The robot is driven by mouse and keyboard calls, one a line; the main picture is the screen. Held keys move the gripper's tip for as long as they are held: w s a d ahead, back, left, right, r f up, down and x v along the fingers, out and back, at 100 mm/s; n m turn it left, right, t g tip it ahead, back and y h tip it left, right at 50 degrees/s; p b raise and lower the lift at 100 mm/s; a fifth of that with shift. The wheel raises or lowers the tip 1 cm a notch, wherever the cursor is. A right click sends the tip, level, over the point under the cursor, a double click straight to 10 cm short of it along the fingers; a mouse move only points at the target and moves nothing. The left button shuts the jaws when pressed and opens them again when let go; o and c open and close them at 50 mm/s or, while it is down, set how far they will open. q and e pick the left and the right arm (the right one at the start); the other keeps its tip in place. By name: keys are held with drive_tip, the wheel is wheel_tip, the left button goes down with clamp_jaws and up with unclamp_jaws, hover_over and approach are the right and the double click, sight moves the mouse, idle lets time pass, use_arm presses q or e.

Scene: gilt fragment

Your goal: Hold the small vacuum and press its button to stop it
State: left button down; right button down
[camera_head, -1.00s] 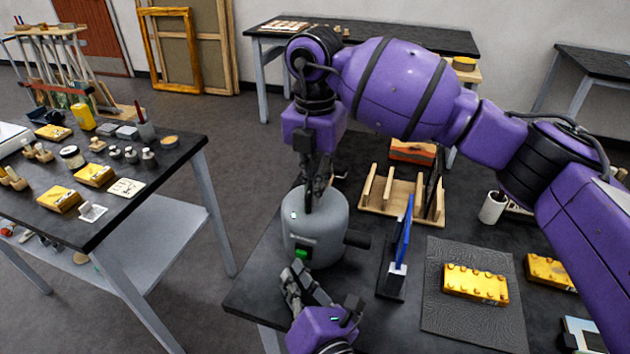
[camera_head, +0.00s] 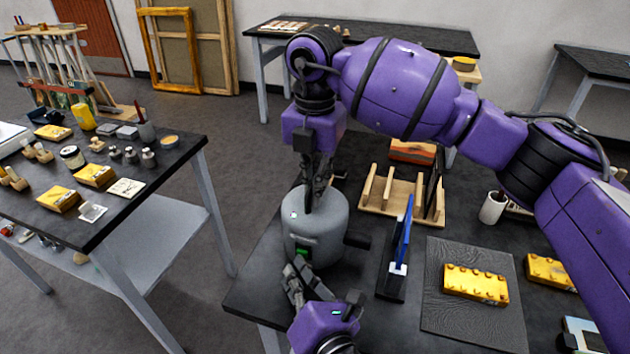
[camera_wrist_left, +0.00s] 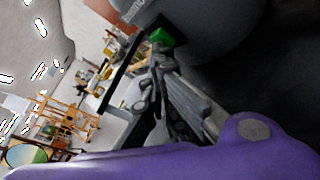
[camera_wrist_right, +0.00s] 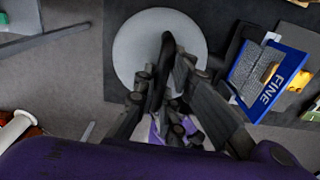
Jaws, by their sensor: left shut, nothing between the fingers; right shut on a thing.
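The small vacuum (camera_head: 318,230) is a grey canister standing upright near the front left corner of the dark table. My right gripper (camera_head: 318,188) comes down from above and is shut on its black top handle, which shows in the right wrist view (camera_wrist_right: 167,50). The green button (camera_head: 302,252) is low on the vacuum's front. My left gripper (camera_head: 300,268) is shut and empty, with its fingertips at or just below the button. In the left wrist view the green button (camera_wrist_left: 160,37) sits right beside the fingertips; I cannot tell whether they touch it.
A blue sanding block marked FINE (camera_wrist_right: 272,80) stands upright right of the vacuum. A wooden rack (camera_head: 400,208) is behind it. A gilt piece (camera_head: 475,283) lies on a dark mat (camera_head: 440,325). A cluttered side table (camera_head: 130,215) stands left, across a floor gap.

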idle(0.3)
use_arm(q)
drive_tip(key=shift+s+a+r, duration=0.1)
drive_tip(key=shift+s+a, duration=0.05)
drive_tip(key=shift+s, duration=0.35)
drive_tip(key=shift+s+a, duration=0.35)
drive_tip(key=shift+s, duration=0.6)
drive_tip(key=shift+s+a, duration=0.3)
drive_tip(key=shift+s, duration=0.65)
drive_tip(key=shift+s+a, duration=0.35)
drive_tip(key=shift+s, duration=0.6)
use_arm(e)
drive_tip(key=c, duration=1.7)
unclamp_jaws()
drive_tip(key=shift+c, duration=0.2)
